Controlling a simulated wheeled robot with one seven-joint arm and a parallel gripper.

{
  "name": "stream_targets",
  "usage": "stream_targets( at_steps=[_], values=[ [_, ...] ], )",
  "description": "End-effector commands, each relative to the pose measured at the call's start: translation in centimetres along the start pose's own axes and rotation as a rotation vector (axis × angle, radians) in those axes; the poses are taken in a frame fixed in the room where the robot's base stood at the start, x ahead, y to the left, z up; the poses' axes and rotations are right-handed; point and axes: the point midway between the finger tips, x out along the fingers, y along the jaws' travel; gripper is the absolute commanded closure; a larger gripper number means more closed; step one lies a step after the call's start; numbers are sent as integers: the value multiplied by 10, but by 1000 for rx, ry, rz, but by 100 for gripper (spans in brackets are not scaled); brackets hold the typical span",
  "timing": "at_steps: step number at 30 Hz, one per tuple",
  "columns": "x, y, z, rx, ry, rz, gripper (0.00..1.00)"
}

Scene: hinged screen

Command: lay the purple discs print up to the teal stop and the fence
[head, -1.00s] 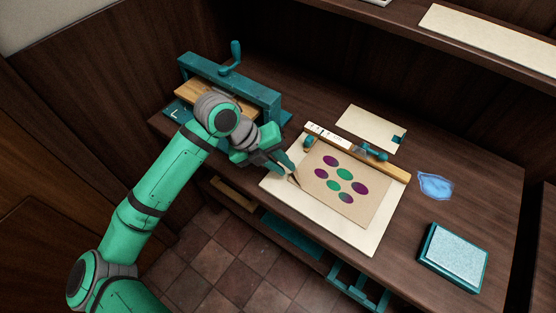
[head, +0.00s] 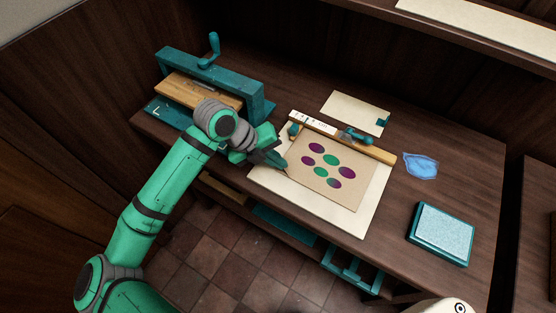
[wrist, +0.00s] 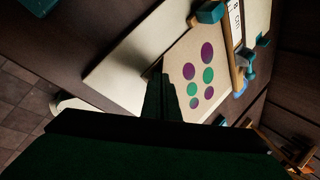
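The purple discs print (head: 306,174) is a tan sheet with purple and green discs, lying print up on a pale board (head: 347,222). Its upper edge runs close along the wooden fence (head: 380,153), which bears a white scale. The teal stop (head: 294,130) is at the fence's left end, near the sheet's upper left corner; in the wrist view the stop (wrist: 210,12) seems slightly apart from that corner. I cannot tell whether the sheet touches the fence. My gripper (head: 281,164) is at the sheet's left edge, its fingers (wrist: 160,90) close together and seemingly pinching that edge.
A teal press (head: 220,82) with a crank stands at the back left. Behind the fence lies a cream card (head: 352,110). A blue cloth-like patch (head: 420,166) and a teal-framed pad (head: 442,234) lie right. A cream rounded thing (head: 445,306) shows at the bottom edge.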

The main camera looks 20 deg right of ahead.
Motion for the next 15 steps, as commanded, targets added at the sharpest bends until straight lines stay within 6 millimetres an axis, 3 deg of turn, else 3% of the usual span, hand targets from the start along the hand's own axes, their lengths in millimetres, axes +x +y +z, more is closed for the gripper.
stream_targets(
  at_steps=[9,12,15],
  values=[
    [0,-1,0,-5,-4,0,100],
    [0,-1,0,-5,-4,0,77],
    [0,0,0,-6,-4,1,77]
  ],
)
